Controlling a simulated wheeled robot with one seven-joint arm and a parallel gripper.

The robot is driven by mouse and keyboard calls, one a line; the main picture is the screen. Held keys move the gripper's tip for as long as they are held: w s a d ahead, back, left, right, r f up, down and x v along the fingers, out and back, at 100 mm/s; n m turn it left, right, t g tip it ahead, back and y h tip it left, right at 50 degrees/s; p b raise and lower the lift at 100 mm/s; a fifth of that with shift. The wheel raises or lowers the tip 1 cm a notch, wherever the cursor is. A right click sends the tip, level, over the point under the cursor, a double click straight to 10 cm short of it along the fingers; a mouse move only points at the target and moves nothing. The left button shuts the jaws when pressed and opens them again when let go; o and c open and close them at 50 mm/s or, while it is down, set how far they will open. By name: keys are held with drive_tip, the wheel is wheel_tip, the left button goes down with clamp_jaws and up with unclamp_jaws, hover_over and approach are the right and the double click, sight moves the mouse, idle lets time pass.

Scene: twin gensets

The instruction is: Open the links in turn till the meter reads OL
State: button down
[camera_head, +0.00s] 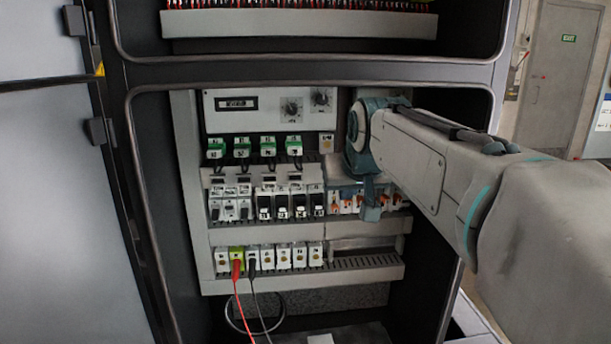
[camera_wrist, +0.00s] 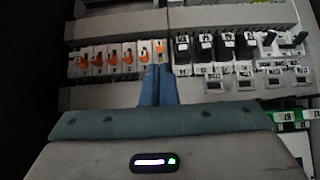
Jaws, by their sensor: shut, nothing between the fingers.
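A row of links with orange levers (camera_head: 346,204) sits on the middle rail, right of the black breakers. The same links (camera_wrist: 112,58) show in the wrist view, with levers at slightly different tilts; I cannot tell which are open. My gripper (camera_head: 371,212) is shut and empty, pointing at this row and hiding part of it. In the wrist view its blue fingertips (camera_wrist: 157,72) are just short of the rightmost link (camera_wrist: 160,49); contact cannot be told. A panel with a small display (camera_head: 237,104) is above; its reading is not legible, and I cannot tell whether it is the meter.
Black breakers (camera_head: 282,205) stand beside the links. Green plugs (camera_head: 254,147) line the rail above. On the lower rail, a red lead (camera_head: 237,268) and a black lead (camera_head: 252,266) are plugged into terminals. The cabinet frame (camera_head: 478,150) edges the opening on the right, beside my arm.

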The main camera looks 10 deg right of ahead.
drive_tip(key=s+f+g+p, duration=0.3)
drive_tip(key=s+f+p, duration=0.2)
drive_tip(key=s, duration=0.5)
drive_tip(key=s+f+g+p, duration=0.2)
drive_tip(key=s+f+p, duration=0.2)
drive_tip(key=s+p, duration=0.3)
drive_tip(key=s, duration=0.4)
drive_tip(key=shift+s+f+g, duration=0.3)
drive_tip(key=shift+f+g, duration=0.05)
drive_tip(key=shift+g, duration=0.05)
drive_tip(key=shift+d, duration=0.15)
